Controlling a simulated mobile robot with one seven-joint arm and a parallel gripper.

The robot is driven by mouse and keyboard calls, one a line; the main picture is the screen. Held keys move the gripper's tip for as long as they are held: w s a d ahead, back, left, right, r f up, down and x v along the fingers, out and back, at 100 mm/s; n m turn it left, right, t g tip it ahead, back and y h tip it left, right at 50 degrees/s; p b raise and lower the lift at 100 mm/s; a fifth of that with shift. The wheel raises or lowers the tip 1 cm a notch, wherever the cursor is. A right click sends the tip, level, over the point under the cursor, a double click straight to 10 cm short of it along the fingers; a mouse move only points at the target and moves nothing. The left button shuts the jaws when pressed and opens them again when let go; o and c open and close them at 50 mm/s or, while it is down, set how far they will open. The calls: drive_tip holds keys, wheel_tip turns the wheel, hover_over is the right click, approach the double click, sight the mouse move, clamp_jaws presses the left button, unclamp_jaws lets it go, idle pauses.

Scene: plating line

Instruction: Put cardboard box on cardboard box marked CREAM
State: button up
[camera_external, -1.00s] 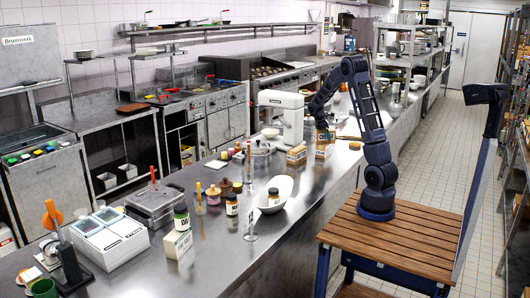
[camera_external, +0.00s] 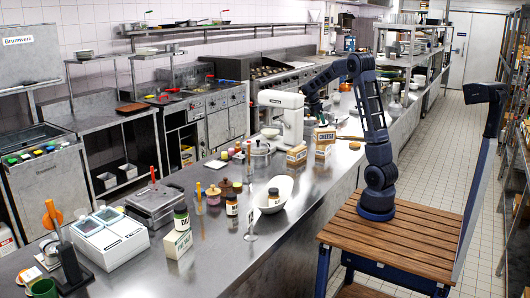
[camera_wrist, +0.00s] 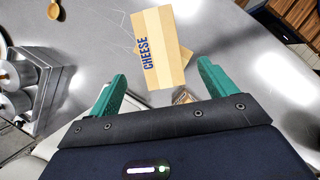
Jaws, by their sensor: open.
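A tan cardboard box marked CHEESE (camera_external: 325,140) stands on the steel counter, right of the mixer; it also shows ahead of my fingers in the wrist view (camera_wrist: 163,50). A smaller cardboard box (camera_external: 297,155) stands just left of it; its lettering is too small to read. I cannot make out the word CREAM on any box. In the wrist view my gripper (camera_wrist: 161,70) is open, its green fingers apart with nothing held between them. In the external view my gripper is partly hidden behind the mixer, apart from the CHEESE box.
The white mixer (camera_external: 291,118) stands close to my arm. A lidded pot (camera_external: 261,148) and a white oval bowl (camera_external: 274,193) are nearby on the counter. A pale box (camera_external: 178,243) with a jar stands nearer the front.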

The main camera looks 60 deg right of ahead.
drive_tip(key=s+a+r+m+t+y, duration=0.15)
drive_tip(key=s+a+r, duration=0.4)
drive_tip(key=a, duration=0.55)
drive_tip(key=s+a+r+m+t, duration=0.35)
drive_tip(key=s+a, duration=0.25)
drive_tip(key=a, duration=0.6)
drive_tip(key=s+a+f+m+t+y, duration=0.1)
drive_tip(key=s+a+m, duration=0.1)
drive_tip(key=s+a, duration=0.5)
drive_tip(key=s+a+f+m+t, duration=0.1)
drive_tip(key=s+a+m, duration=0.1)
drive_tip(key=s+a, duration=0.5)
drive_tip(key=shift+s+f+t+y, duration=0.3)
drive_tip(key=shift+s+t+y, duration=0.1)
drive_tip(key=shift+s, duration=0.45)
